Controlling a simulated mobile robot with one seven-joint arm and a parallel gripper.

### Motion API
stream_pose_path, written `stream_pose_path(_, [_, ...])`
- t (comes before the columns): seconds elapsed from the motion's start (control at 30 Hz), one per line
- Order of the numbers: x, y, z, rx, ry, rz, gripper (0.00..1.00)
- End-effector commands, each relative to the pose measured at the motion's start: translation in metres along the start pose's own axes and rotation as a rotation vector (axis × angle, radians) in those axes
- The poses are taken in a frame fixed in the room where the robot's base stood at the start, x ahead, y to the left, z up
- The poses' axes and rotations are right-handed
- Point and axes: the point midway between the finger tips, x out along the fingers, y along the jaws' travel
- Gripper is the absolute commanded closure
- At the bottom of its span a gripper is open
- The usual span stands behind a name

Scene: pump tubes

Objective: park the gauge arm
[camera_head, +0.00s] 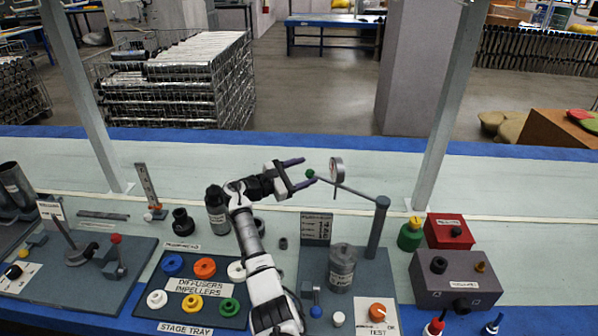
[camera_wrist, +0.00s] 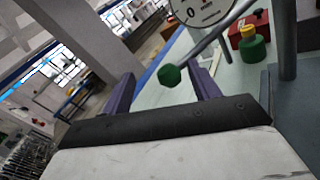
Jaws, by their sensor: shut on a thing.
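The gauge arm (camera_head: 360,192) is a thin grey rod that reaches left from the top of a grey post (camera_head: 378,228). It carries a round white dial gauge (camera_head: 337,170), which also shows at the top of the wrist view (camera_wrist: 203,8). A green knob (camera_head: 310,173) is at the rod's free end. My gripper (camera_head: 303,170) has its purple fingers on either side of this knob and is shut on it. In the wrist view the knob (camera_wrist: 169,75) sits close to the right finger; the exact contact is unclear. The arm points away from the labelled grey cylinder (camera_head: 342,268).
The cylinder stands on a blue-grey plate with an orange knob (camera_head: 377,310) and a small blue-topped lever (camera_head: 316,311). Red (camera_head: 450,230) and grey (camera_head: 455,278) boxes and a green bottle (camera_head: 410,235) stand right. A stage tray (camera_head: 165,308) with coloured rings lies left.

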Motion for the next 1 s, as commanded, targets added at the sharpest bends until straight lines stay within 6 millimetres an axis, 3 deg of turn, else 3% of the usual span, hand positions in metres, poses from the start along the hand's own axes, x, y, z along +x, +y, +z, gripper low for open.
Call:
stream_pose_path(0.03, [0.014, -0.006, -0.001, 0.007, 0.008, -0.015, 0.54])
stream_pose_path(0.17, [-0.008, -0.006, -0.003, 0.006, 0.008, -0.011, 0.54])
stream_pose_path(0.5, [-0.095, 0.0, 0.001, 0.005, 0.0, 0.006, 0.54])
stream_pose_path(0.63, [-0.121, 0.002, 0.002, 0.004, -0.002, 0.009, 0.54])
stream_pose_path(0.8, [-0.141, 0.003, 0.004, 0.004, -0.005, 0.01, 0.54])
stream_pose_path(1.0, [-0.147, 0.003, 0.005, 0.003, -0.006, 0.011, 0.54])
